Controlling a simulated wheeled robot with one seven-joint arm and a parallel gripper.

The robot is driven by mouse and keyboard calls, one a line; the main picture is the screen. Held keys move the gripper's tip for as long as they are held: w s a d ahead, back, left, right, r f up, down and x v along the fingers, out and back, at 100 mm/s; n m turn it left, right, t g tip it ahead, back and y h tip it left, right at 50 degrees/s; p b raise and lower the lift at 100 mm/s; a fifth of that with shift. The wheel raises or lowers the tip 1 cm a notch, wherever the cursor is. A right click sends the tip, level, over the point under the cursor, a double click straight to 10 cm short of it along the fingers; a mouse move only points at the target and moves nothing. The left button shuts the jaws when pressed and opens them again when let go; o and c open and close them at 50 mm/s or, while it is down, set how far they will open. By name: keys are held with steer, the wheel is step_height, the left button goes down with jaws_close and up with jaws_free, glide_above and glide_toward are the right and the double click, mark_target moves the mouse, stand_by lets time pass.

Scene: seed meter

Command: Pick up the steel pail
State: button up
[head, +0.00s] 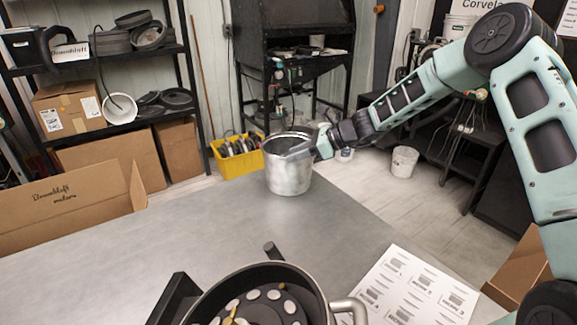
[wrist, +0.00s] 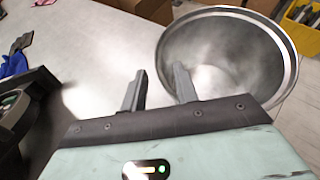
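The steel pail (head: 289,178) stands upright on the grey table near its far edge in the head view. In the wrist view the open mouth of the pail (wrist: 235,65) fills the upper right. My gripper (wrist: 160,69) is open, with a gap between its two fingers. The left finger shows outside the pail and the right finger overlaps its mouth, so the near-left rim appears between them. In the head view my gripper (head: 292,152) is at the pail's upper right side. I cannot tell whether a finger touches the wall.
The grey table (head: 150,255) is clear left of the pail. A black round device with pale discs (head: 262,305) and a printed sheet (head: 415,290) lie at the front. A yellow crate (head: 236,160) is on the floor behind, and a white bucket (head: 404,162) stands right.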

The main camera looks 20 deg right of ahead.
steer(key=shift+x, duration=1.25)
jaws_close()
steer(key=shift+s, duration=0.1)
stand_by(0.3)
